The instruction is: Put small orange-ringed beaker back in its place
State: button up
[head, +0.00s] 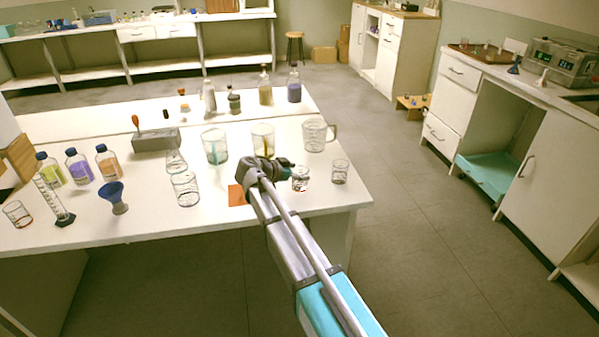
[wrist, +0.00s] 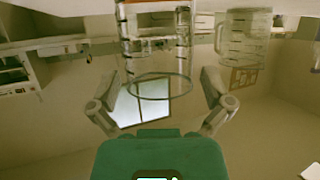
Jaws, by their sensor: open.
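In the head view my gripper (head: 268,168) is above the front right part of the white table (head: 150,224). A small beaker (head: 301,179) with a reddish mark low down stands just right of it. An orange square (head: 237,195) lies on the table to its left, partly hidden by my arm.
Another small beaker (head: 340,172) stands near the table's right edge. A handled jug (head: 316,134) and tall beakers with blue (head: 214,147) and yellow (head: 263,138) contents stand behind. A blue funnel (head: 113,196) and several bottles stand left. The front middle is clear.

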jog(key=p+v, duration=0.4)
jog(key=v, duration=0.8)
jog(key=shift+p, duration=0.3)
jog(key=shift+d+r, duration=0.1)
jog(key=shift+d, duration=0.05)
jog(key=d+f+g, duration=0.1)
jog(key=d, duration=0.2)
jog(key=s+d+f+n, duration=0.1)
jog(key=d, duration=0.2)
jog(key=d+f+g+y, duration=0.1)
jog(key=d, duration=0.2)
jog(key=shift+s+d+f+n+g, duration=0.15)
jog(key=shift+s+n+g, duration=0.15)
jog(key=s+d+f+n+g+y, duration=0.3)
jog(key=s+d, duration=0.5)
jog(key=d, duration=0.3)
jog(key=s+d+f+n+g+y, duration=0.2)
jog(key=s+d+f+n+y, duration=0.3)
jog(key=s+d, duration=0.4)
jog(key=shift+s+d+n+g+y, duration=0.2)
jog(key=shift+d+n+g+y, duration=0.2)
jog(key=shift+d+y, duration=0.65)
jog(key=shift+d, duration=0.1)
